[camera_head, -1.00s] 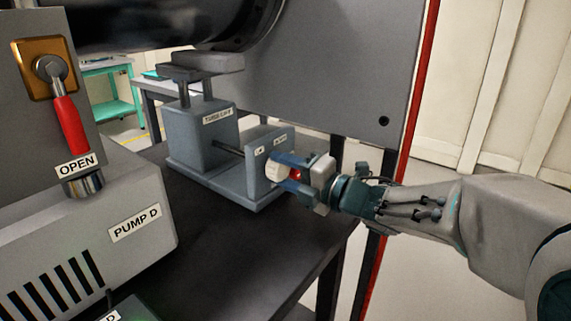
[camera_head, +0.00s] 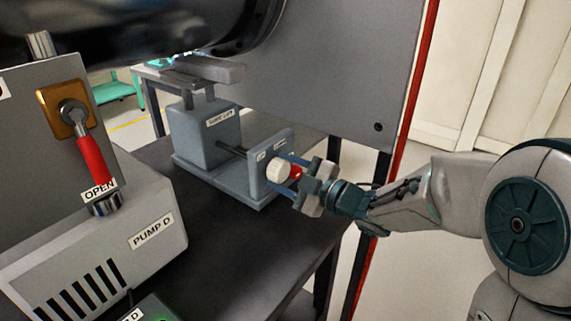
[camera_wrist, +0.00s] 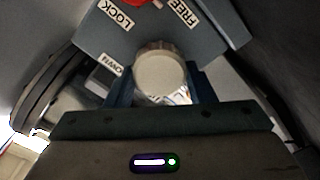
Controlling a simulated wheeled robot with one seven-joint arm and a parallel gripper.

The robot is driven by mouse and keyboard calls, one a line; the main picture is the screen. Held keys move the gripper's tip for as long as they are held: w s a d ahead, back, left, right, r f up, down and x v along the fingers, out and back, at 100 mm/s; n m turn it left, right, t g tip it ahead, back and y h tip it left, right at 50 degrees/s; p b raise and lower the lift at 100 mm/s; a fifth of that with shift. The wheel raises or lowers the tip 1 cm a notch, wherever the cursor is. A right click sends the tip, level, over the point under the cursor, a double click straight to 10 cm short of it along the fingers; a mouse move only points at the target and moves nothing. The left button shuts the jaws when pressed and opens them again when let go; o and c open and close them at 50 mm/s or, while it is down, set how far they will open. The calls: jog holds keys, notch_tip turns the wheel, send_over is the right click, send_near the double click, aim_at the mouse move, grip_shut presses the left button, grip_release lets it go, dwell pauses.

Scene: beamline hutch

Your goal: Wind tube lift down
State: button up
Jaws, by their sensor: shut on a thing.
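The tube lift (camera_head: 203,137) is a grey-blue block on a base plate, with a shaft running to an upright front plate (camera_head: 256,181). A white ribbed knob (camera_head: 278,167) sits on that plate; it also shows in the wrist view (camera_wrist: 160,72). My gripper (camera_head: 285,177) is shut on the knob, with one blue finger on each side. In the wrist view a red piece (camera_wrist: 142,3) lies between LOCK and FREE labels, and a DOWN label (camera_wrist: 111,64) is beside the knob. The lift's top pad (camera_head: 215,69) is under the dark tube (camera_head: 150,25).
PUMP D (camera_head: 110,235) and a red-handled lever (camera_head: 90,155) marked OPEN stand at the left. The lift stands on a dark bench (camera_head: 235,250) with bare surface in front. A grey panel (camera_head: 340,75) with a red edge rises behind my gripper.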

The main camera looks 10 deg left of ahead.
jog(key=shift+m+p, duration=0.8)
jog(key=shift+m, duration=0.4)
jog(key=shift+f, duration=0.1)
jog(key=o, duration=1)
jog(key=shift+c, duration=0.2)
jog(key=p+v, duration=0.2)
jog(key=v, duration=1.2)
